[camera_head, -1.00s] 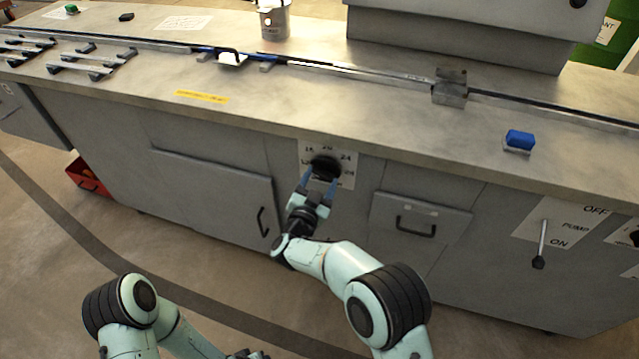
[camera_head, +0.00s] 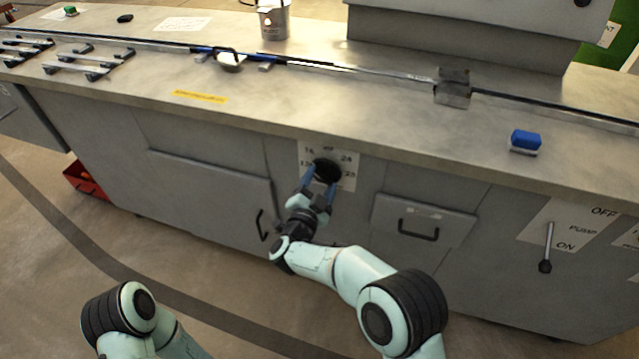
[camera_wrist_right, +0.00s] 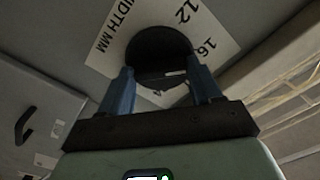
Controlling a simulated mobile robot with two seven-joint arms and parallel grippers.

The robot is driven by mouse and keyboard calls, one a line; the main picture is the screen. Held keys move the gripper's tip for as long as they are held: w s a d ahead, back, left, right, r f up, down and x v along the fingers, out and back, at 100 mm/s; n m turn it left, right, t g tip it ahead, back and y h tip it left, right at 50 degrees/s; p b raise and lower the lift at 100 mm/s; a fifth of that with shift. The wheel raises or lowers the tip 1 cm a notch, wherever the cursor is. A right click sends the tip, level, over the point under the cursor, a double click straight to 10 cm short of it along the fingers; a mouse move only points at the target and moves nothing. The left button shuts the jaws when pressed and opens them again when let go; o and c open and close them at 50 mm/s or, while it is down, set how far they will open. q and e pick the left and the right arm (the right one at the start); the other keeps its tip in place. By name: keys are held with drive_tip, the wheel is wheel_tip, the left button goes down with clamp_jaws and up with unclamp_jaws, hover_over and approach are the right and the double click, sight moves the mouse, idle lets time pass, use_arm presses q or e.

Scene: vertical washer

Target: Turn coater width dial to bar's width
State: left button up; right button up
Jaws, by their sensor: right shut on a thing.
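The black round width dial (camera_head: 326,170) sits on a white number plate (camera_head: 348,159) on the front of the grey cabinet. The plate reads 16, 24 and 28 in the head view, and 12, 16 and "WIDTH MM" in the right wrist view. My right gripper (camera_head: 319,183) is shut on the dial, a blue finger on each side; the dial (camera_wrist_right: 158,50) also shows between the fingers in the wrist view. Which number the dial points at, I cannot tell. A pale piece with a black handle (camera_head: 229,62) sits at the rail on the countertop. My left gripper is out of view.
A handled drawer (camera_head: 420,222) is right of the dial, and a panel door (camera_head: 215,195) is to its left. The countertop edge overhangs above. A pump lever (camera_head: 547,247) is farther right. A blue block (camera_head: 525,140) and a metal can (camera_head: 273,20) stand on top.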

drive_tip(key=o, duration=1.1)
drive_tip(key=shift+c, duration=0.2)
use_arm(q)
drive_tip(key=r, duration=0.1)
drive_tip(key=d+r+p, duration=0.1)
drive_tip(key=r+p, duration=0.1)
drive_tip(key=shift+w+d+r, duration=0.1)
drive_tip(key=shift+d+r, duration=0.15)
use_arm(e)
drive_tip(key=v, duration=1.3)
drive_tip(key=shift+s, duration=0.2)
drive_tip(key=shift+a, duration=0.1)
